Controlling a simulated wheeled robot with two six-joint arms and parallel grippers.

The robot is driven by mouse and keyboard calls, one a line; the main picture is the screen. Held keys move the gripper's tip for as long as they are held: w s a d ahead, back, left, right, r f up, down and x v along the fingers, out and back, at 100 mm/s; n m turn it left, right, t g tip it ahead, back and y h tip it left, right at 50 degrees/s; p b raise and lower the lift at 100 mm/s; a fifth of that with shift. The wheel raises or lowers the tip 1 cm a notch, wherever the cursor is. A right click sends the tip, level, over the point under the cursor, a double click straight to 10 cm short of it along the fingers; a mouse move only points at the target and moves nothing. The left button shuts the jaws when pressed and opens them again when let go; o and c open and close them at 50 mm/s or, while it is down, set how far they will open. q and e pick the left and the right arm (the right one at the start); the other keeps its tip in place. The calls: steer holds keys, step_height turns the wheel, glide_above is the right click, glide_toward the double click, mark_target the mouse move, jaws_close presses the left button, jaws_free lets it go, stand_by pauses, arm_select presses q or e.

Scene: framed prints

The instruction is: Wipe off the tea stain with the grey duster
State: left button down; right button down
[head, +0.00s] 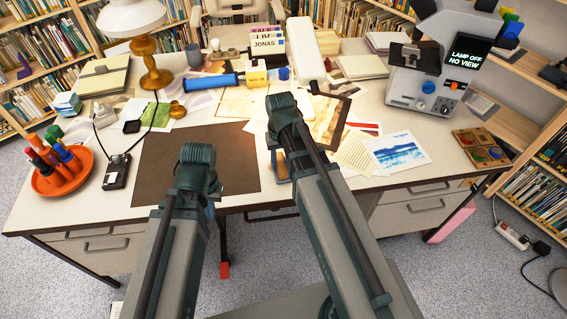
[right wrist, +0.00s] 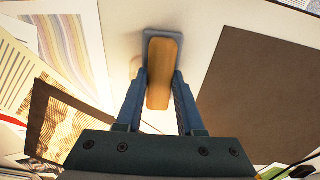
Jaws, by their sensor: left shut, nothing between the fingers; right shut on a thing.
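The grey duster (right wrist: 162,32) has a grey-blue pad and a tan wooden handle. My right gripper (right wrist: 161,74) is shut on the handle, with one finger on each side. The pad is down at the pale desk top, in the gap between the brown mat and the prints; I cannot tell whether it touches. A small tan mark (right wrist: 135,66), perhaps the tea stain, shows just left of the duster in the right wrist view; the duster may hide part of it. My left gripper (head: 211,208) is shut and empty at the desk's front edge, mostly hidden by its own arm.
The brown mat (head: 168,172) lies left of the duster. Loose prints (head: 398,152) lie to its right. A red pen holder (head: 63,176) and a lamp (head: 152,62) stand at the left. A grey machine (head: 424,95) stands at the right. A blue roller (head: 210,82) lies behind the mat.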

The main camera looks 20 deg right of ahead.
steer(key=shift+w, duration=0.15)
steer(key=shift+w+a, duration=0.35)
steer(key=shift+w, duration=0.55)
steer(key=shift+w+a, duration=0.35)
steer(key=shift+w, duration=0.55)
steer(key=shift+d, duration=0.15)
steer(key=shift+d+f, duration=0.1)
steer(key=shift+d, duration=0.25)
steer(key=shift+s+d, duration=0.35)
steer(key=shift+s, duration=0.55)
steer(key=shift+s+d, duration=0.35)
steer(key=shift+s, duration=0.55)
